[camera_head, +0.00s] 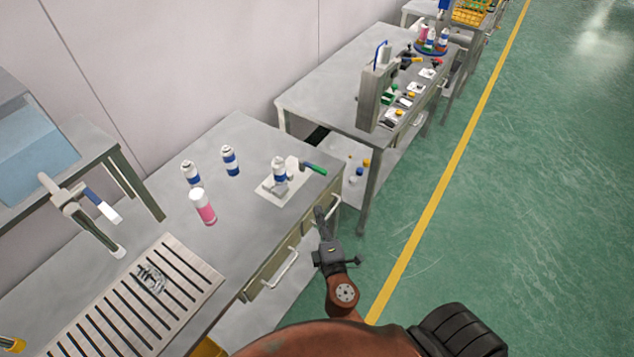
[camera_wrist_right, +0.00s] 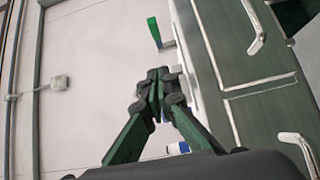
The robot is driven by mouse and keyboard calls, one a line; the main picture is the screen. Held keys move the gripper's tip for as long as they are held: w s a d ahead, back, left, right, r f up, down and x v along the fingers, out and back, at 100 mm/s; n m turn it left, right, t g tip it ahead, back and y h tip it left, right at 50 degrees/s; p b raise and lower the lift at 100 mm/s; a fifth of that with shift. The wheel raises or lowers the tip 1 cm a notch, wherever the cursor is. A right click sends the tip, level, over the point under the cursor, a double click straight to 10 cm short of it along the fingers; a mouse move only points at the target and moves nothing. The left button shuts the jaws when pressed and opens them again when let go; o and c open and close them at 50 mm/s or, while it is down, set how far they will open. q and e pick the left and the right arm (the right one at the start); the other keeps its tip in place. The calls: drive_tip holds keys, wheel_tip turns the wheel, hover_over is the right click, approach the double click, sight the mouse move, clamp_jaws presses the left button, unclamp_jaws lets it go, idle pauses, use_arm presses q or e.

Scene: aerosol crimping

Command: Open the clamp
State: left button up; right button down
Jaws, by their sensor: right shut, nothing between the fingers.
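The clamp's green handle (camera_head: 314,168) lies low and points right over the table's front right edge. The clamp sits on a pale plate (camera_head: 270,193) beside a white can with a blue band (camera_head: 279,171); whether its jaw grips the can is too small to tell. My right gripper (camera_head: 320,213) is shut and empty, in front of the table edge near the drawers, apart from the handle. In the right wrist view, the shut fingers (camera_wrist_right: 160,92) show below the green handle (camera_wrist_right: 154,31), with a gap between them. My left gripper is not in view.
Two blue-banded cans (camera_head: 230,160) and a pink can (camera_head: 203,207) stand on the table left of the clamp. A slotted tray (camera_head: 180,262) lies nearer. Drawer handles (camera_head: 281,270) stick out from the table front. A second workbench (camera_head: 330,90) stands behind.

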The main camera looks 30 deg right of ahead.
drive_tip(key=shift+w, duration=0.1)
drive_tip(key=p, duration=0.2)
approach(316, 171)
drive_tip(key=w, duration=0.1)
drive_tip(key=w+a, duration=0.2)
drive_tip(key=shift+w+r, duration=0.25)
drive_tip(key=shift+w, duration=0.15)
drive_tip(key=shift+w+d+f, duration=0.1)
drive_tip(key=shift+w+d, duration=0.15)
drive_tip(key=shift+d, duration=0.35)
drive_tip(key=shift+w+d, duration=0.3)
drive_tip(key=shift+d, duration=0.25)
drive_tip(key=shift+w+d, duration=0.35)
drive_tip(key=shift+d, duration=0.4)
